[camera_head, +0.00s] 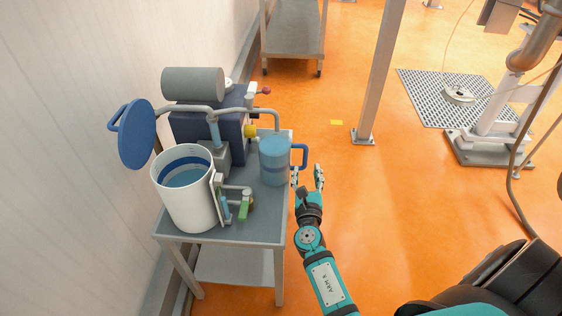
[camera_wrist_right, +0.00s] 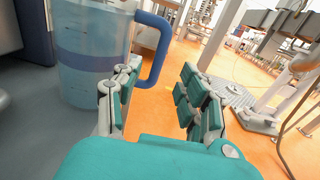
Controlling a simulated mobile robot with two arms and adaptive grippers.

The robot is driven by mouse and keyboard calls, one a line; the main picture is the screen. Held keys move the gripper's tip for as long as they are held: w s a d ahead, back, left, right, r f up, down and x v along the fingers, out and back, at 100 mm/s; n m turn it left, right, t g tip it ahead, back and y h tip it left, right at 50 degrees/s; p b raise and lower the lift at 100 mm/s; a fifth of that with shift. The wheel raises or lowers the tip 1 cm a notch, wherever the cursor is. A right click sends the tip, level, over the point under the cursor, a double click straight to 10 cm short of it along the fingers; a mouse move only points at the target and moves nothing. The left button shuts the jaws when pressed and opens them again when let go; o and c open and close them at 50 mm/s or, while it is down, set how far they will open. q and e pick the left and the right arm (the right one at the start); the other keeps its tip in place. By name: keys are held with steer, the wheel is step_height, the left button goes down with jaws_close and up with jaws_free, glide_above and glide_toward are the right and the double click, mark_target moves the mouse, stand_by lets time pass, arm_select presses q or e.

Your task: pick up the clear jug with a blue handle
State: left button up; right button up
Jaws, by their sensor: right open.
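The clear jug (camera_head: 274,162) with bluish contents stands upright at the right edge of the cart top. Its blue handle (camera_head: 304,157) points right, out past the cart edge. My right gripper (camera_head: 307,176) is open and empty, just in front of the handle. In the right wrist view the jug (camera_wrist_right: 90,55) fills the upper left, and the blue handle (camera_wrist_right: 158,50) shows beyond the open fingers of the right gripper (camera_wrist_right: 155,95), nearer the left finger. I cannot tell whether that finger touches the jug. My left gripper is not in view.
The grey cart (camera_head: 262,229) carries a white bucket (camera_head: 190,205) with bluish contents, a round blue lid (camera_head: 137,134), a pump with pipes and a grey motor (camera_head: 193,83). A wall runs along the left. Orange floor (camera_head: 350,200) lies open right of the cart, with a post (camera_head: 379,80) behind.

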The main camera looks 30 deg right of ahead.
mark_target(305, 159)
steer(key=x, duration=0.4)
steer(key=shift+w, duration=0.2)
steer(key=shift+w+d, duration=0.25)
steer(key=shift+w, duration=0.1)
steer(key=shift+c, duration=1.2)
steer(key=c, duration=0.4)
jaws_close()
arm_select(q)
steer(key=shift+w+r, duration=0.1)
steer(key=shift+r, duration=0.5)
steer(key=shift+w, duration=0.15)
